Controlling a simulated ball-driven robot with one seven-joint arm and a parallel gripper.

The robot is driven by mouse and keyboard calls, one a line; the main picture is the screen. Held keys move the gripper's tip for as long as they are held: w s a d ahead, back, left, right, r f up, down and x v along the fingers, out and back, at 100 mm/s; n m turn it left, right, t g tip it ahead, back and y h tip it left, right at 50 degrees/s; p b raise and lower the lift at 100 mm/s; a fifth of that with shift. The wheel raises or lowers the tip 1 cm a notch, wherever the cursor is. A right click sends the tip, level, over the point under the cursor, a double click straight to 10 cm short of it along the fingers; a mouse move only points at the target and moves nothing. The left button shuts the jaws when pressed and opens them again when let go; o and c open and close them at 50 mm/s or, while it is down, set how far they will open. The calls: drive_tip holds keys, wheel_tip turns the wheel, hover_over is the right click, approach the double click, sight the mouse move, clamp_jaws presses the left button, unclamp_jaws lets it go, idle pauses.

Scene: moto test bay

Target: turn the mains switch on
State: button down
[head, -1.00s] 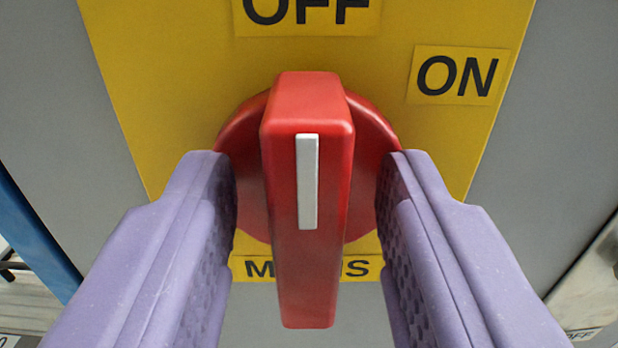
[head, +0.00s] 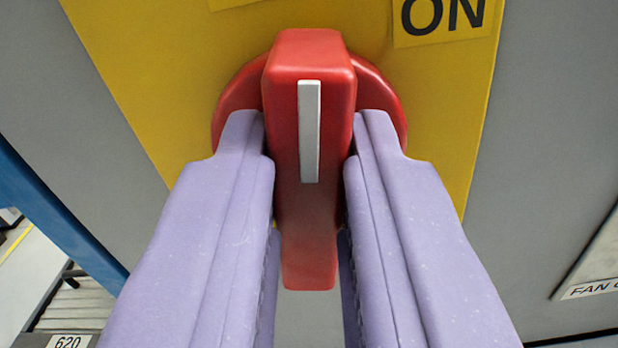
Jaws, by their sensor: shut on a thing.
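The red mains switch (head: 310,60) fills the middle of the head view, a long handle on a round red base, with a white stripe along its face. The handle stands upright in the picture, its striped end up toward the top edge. My gripper (head: 309,150) has its two lavender fingers on either side of the handle and is shut on it. The ON label (head: 443,14) is at the upper right on the yellow plate (head: 150,90). The OFF label is out of view but for a sliver of its lower edge at the top.
A grey panel (head: 545,130) surrounds the yellow plate. A label starting with FAN (head: 595,290) is at the lower right. A blue post (head: 50,205) runs down the left side, with a tag reading 620 (head: 68,342) at the lower left.

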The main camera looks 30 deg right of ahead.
drive_tip(key=m+b, duration=0.1)
drive_tip(key=m, duration=0.1)
drive_tip(key=m+b, duration=0.1)
drive_tip(key=m, duration=0.1)
drive_tip(key=shift+s+d+f+m+b, duration=0.1)
drive_tip(key=shift+d+f+m+b, duration=0.05)
drive_tip(key=shift+m+b, duration=0.15)
drive_tip(key=m+b, duration=0.2)
drive_tip(key=m, duration=0.1)
drive_tip(key=shift+d+f+m+b, duration=0.1)
drive_tip(key=shift+m+b, duration=0.2)
drive_tip(key=shift+b, duration=0.05)
drive_tip(key=shift+s+d+f+m+b, duration=0.1)
drive_tip(key=shift+m+b, duration=1.35)
drive_tip(key=shift+m, duration=0.45)
drive_tip(key=shift+f+m+b, duration=0.1)
drive_tip(key=shift+m+b, duration=1.3)
drive_tip(key=shift+m, duration=0.5)
drive_tip(key=c, duration=1)
unclamp_jaws()
drive_tip(key=shift+c, duration=0.2)
